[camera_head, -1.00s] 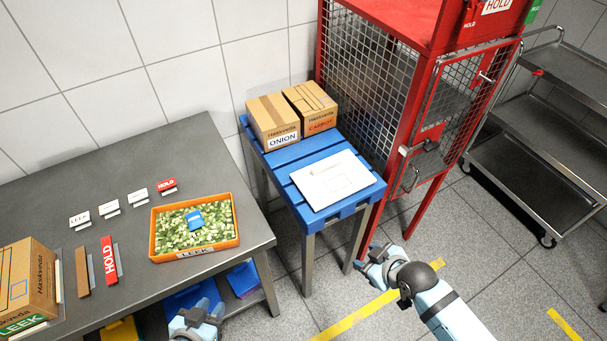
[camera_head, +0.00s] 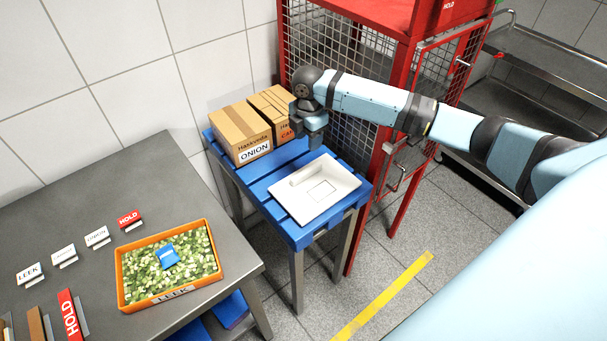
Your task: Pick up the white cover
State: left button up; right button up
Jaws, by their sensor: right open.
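The white cover (camera_head: 335,207) lies on the blue slatted top (camera_head: 276,190) of a small stand. It looks like a shallow white piece with a raised rim, and an outlined rectangle is on its inner face. My right gripper (camera_head: 312,140) points down just behind the cover's far edge, beside the cardboard boxes. It is open, with nothing seen between its fingers. I cannot tell whether its fingertips touch the cover or the blue top. My left gripper is out of view.
The ONION box (camera_head: 236,134) and the CARROT box (camera_head: 270,106) stand at the back of the blue top, close to my right gripper. A red mesh cage (camera_head: 398,110) rises behind. An orange tray of leeks (camera_head: 122,291) sits on the grey table (camera_head: 165,180).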

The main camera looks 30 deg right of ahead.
send_over(308, 170)
jog(key=f, duration=0.7)
jog(key=shift+w+d, duration=0.1)
jog(key=shift+w, duration=0.1)
jog(key=shift+s+f, duration=0.2)
jog(key=shift+f, duration=2.6)
jog(key=shift+c, duration=0.2)
grip_shut()
